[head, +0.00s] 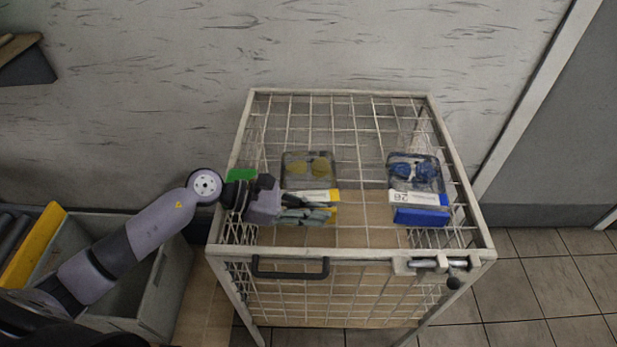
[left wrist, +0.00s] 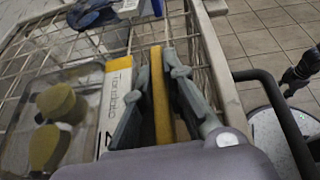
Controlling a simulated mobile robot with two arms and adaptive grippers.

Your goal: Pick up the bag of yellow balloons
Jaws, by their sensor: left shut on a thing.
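The bag of yellow balloons (head: 309,164) is a clear pack with a white and yellow label end, at the left part of the wire cage top in the head view. In the left wrist view the bag (left wrist: 58,105) shows yellow balloons inside and a printed white label. My left gripper (head: 308,211) reaches in from the left at the bag's near, label end. In the left wrist view its fingers (left wrist: 160,90) are shut on the yellow end of the bag, one on each side. The fingers hide part of that end.
A bag of blue balloons (head: 416,173) lies to the right on the wire cage (head: 350,253). The cage has a black handle (head: 290,268) and a latch (head: 438,264) in front. A grey bin (head: 160,290) stands at the left. Tiled floor is free at the right.

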